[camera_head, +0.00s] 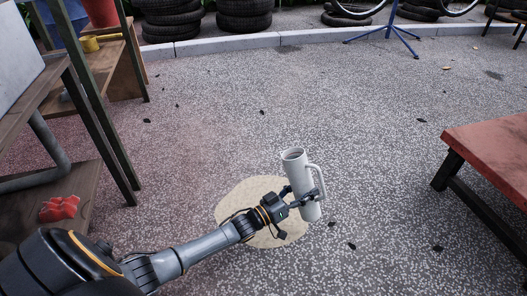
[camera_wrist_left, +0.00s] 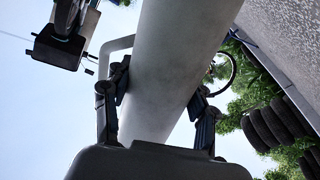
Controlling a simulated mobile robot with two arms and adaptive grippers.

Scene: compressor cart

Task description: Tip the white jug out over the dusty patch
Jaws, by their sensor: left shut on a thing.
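The white jug (camera_head: 297,172) is a tall cylinder with a handle on its right side in the head view. It is close to upright, leaning slightly, with its open mouth up and something dark inside. My left gripper (camera_head: 302,199) is shut around its lower body. In the left wrist view the jug (camera_wrist_left: 178,65) fills the middle, with the fingers of my left gripper (camera_wrist_left: 160,112) on both sides of it. The dusty patch (camera_head: 235,200) is a pale beige area on the ground, below and behind the gripper in the picture. My right gripper is not in view.
A red-topped bench (camera_head: 490,150) stands at the right. Wooden shelving (camera_head: 60,110) with a red cloth-like item (camera_head: 59,208) stands at the left. Tires (camera_head: 245,14) and a blue stand (camera_head: 383,30) are at the back. The speckled ground between is mostly clear.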

